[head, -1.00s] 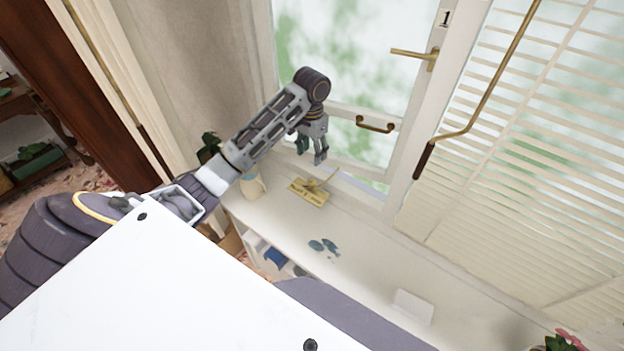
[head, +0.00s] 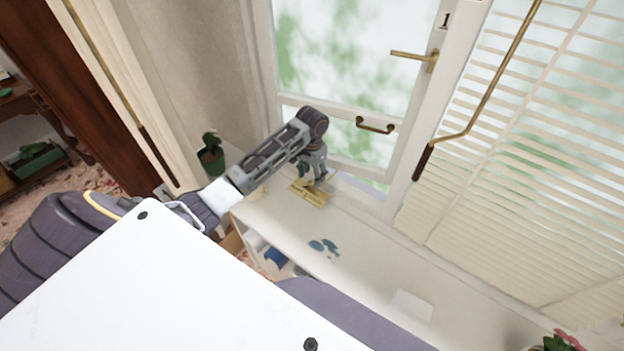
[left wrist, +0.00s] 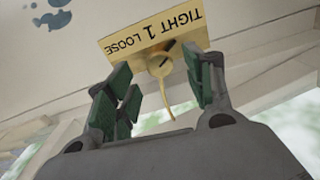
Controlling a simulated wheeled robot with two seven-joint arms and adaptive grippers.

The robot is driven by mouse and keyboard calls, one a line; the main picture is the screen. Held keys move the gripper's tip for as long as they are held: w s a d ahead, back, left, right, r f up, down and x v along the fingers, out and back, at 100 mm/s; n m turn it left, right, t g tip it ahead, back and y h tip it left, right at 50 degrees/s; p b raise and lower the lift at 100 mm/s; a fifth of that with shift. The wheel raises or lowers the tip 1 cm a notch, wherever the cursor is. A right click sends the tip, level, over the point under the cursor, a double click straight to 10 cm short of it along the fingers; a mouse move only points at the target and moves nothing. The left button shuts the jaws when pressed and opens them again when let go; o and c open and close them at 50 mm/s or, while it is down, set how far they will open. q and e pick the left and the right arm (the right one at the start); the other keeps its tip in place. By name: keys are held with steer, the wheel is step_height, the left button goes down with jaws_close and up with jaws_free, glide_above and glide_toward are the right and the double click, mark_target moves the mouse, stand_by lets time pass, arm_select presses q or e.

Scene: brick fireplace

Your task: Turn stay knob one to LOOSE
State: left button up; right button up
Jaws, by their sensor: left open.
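The stay knob plate (left wrist: 122,43) shows in the left wrist view as a yellow plate marked TIGHT, 1 and LOOSE, upside down in that picture. The brass knob (left wrist: 160,65) sits on it, with a thin curved brass piece running down from it. My left gripper (left wrist: 165,85) is open, its green-padded fingers on either side of the knob. I cannot tell whether they touch it. In the head view the plate (head: 309,194) lies on the white sill, with my left gripper (head: 311,178) right over it and hiding the knob. My right gripper is not in view.
The window frame marked 1 (head: 444,20) stands behind, with a brass handle (head: 413,55) and a lower brass pull (head: 375,126). Blinds (head: 510,150) hang to the right. A potted plant (head: 211,153) is left of my arm. The sill (head: 365,265) is mostly clear, with blue marks (head: 323,247).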

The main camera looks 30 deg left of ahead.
mark_target(312, 182)
arm_select(q)
steer(key=shift+f, duration=1.5)
steer(key=c, duration=1)
steer(key=shift+n, duration=0.5)
steer(key=shift+c, duration=0.2)
steer(key=n, duration=1.1)
steer(key=shift+n, duration=0.3)
steer(key=n, duration=0.5)
steer(key=shift+w+d, duration=0.1)
steer(key=n, duration=0.6)
steer(key=shift+n, duration=0.3)
